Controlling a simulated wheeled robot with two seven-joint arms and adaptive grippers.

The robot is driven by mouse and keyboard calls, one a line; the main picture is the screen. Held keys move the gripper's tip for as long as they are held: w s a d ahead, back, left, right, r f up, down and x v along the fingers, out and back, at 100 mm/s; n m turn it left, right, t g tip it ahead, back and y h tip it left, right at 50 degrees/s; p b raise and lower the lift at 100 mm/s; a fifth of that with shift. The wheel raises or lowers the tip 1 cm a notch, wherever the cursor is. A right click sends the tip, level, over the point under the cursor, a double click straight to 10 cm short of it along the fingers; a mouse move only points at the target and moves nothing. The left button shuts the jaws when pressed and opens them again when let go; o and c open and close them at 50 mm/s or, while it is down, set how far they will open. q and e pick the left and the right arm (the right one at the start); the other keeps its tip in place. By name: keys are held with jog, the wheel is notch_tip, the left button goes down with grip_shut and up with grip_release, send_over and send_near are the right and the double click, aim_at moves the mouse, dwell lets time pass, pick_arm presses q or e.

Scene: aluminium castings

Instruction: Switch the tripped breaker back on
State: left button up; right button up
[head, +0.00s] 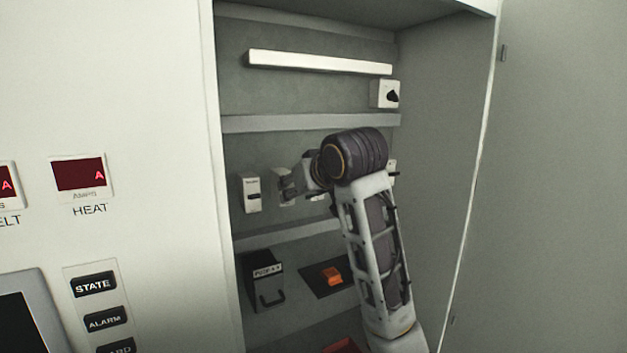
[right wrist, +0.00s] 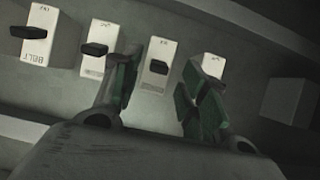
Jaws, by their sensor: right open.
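A row of white breakers with black levers is on the cabinet's back wall. In the right wrist view, a breaker (right wrist: 151,82) shows between my open fingers, its lever looking shorter than those on the two breakers to its left, the nearer (right wrist: 97,68) and the farther (right wrist: 45,50), which has an upside-down label. Another breaker (right wrist: 213,62) is partly hidden behind the right finger. My right gripper (right wrist: 160,88) is open and empty; contact cannot be told. In the head view, my right gripper (head: 288,188) is at the row, right of the leftmost breaker (head: 251,193). My left gripper is out of view.
The open cabinet has side walls and shelf-like rails (head: 300,122) above and below the row. A black handled box (head: 262,282) and an orange switch (head: 331,277) are below. A rotary switch (head: 386,94) is above right. A blank box (right wrist: 288,101) is at right.

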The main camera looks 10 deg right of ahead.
jog(key=v, duration=0.7)
jog(key=shift+r, duration=0.25)
jog(key=shift+s+d+r, duration=0.1)
jog(key=shift+s, duration=0.05)
jog(key=shift+s+r, duration=0.25)
jog(key=shift+s, duration=0.2)
jog(key=shift+s+d, duration=0.25)
jog(key=shift+s, duration=0.15)
jog(key=shift+f, duration=0.1)
